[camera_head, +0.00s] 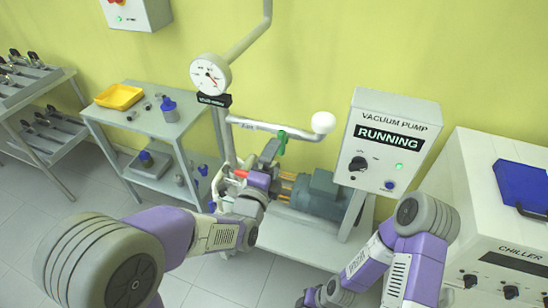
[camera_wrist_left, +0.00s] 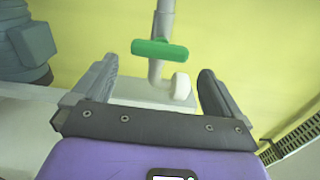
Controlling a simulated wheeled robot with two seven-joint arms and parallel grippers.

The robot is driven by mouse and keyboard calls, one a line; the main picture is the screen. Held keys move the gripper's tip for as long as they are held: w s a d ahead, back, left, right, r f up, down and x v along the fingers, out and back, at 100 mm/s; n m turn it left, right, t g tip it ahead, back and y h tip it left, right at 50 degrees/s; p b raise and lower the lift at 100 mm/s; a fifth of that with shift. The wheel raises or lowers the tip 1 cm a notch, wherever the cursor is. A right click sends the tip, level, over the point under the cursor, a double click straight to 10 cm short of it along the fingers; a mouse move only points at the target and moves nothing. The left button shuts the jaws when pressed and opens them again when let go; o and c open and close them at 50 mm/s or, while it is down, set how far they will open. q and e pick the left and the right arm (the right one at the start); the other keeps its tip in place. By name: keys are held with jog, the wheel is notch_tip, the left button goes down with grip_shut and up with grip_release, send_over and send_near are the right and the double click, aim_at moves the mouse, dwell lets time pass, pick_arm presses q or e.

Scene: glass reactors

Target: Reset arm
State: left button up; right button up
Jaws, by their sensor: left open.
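My left gripper (camera_head: 252,162) is in the middle of the head view, in front of the vacuum pump stand. In the left wrist view its two dark fingers (camera_wrist_left: 157,88) are spread wide with nothing held between them. A green valve handle (camera_wrist_left: 160,49) on a grey vertical pipe shows beyond the fingers, apart from them.
The vacuum pump box (camera_head: 388,143) reads RUNNING, with the pump motor (camera_head: 322,196) below it. A chiller (camera_head: 500,225) stands at the right. A round gauge (camera_head: 209,74) is on the pipe. A grey cart (camera_head: 140,127) with a yellow tray (camera_head: 119,97) stands at the left.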

dwell(0.3)
pick_arm(q)
jog(key=s+a+f+n+g+y, duration=0.1)
jog(key=s+a+f+n+g, duration=0.2)
jog(key=f, duration=0.6)
jog(key=s+a+f+n+g+y, duration=0.1)
jog(key=a+f+n+g, duration=0.15)
jog(key=f+n, duration=0.45)
jog(key=s+a+f+n+g+y, duration=0.1)
jog(key=s+a+f+n+g, duration=0.15)
jog(key=f, duration=0.85)
jog(key=s+f+n+g+h+p, duration=0.1)
jog(key=s+f+n+g, duration=0.7)
jog(key=s+f+n, duration=0.4)
jog(key=s+f, duration=0.1)
jog(key=s, duration=0.4)
jog(key=shift+d+g+h, duration=0.3)
jog(key=shift+g, duration=0.1)
